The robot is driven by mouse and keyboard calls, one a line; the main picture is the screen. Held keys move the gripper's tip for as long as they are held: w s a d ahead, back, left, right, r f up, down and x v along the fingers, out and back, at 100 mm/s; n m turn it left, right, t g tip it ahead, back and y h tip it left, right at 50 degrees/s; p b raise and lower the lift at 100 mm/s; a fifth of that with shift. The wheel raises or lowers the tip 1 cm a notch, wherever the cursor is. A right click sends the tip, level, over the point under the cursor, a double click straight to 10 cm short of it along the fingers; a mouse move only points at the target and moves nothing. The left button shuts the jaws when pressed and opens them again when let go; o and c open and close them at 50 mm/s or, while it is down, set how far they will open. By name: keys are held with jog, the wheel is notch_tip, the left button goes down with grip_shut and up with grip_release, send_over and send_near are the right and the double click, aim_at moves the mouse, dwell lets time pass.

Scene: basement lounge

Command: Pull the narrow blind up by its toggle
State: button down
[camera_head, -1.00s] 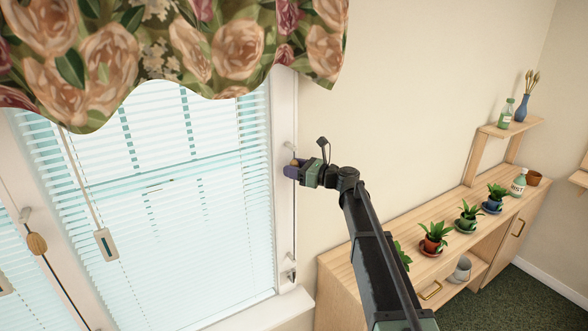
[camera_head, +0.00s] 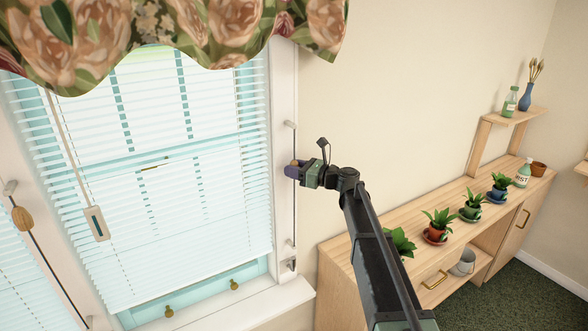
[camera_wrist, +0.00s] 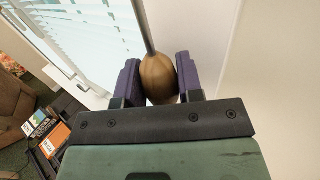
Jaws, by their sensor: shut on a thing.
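My gripper (camera_head: 294,171) is at the right side of the window frame, by the cord (camera_head: 295,215). In the wrist view, the fingers are shut on a wooden toggle (camera_wrist: 158,75), one on each side. The cord runs up from the toggle's top.
A second wooden toggle (camera_head: 22,218) hangs on a cord at the far left, by another blind (camera_head: 35,290). A floral valance (camera_head: 215,35) covers the window top. A wooden cabinet (camera_head: 345,262) with potted plants stands at the right, below my arm. The wall between is bare.

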notch_tip(320, 180, down, 28)
jog(key=b, duration=2.5)
jog(key=shift+b, duration=0.35)
jog(key=shift+s, duration=0.1)
jog(key=c, duration=0.9)
grip_release()
jog(key=shift+f, duration=0.15)
jog(key=shift+o, duration=0.8)
jog(key=v, duration=1)
jog(key=shift+d, duration=0.35)
jog(key=shift+s, duration=0.1)
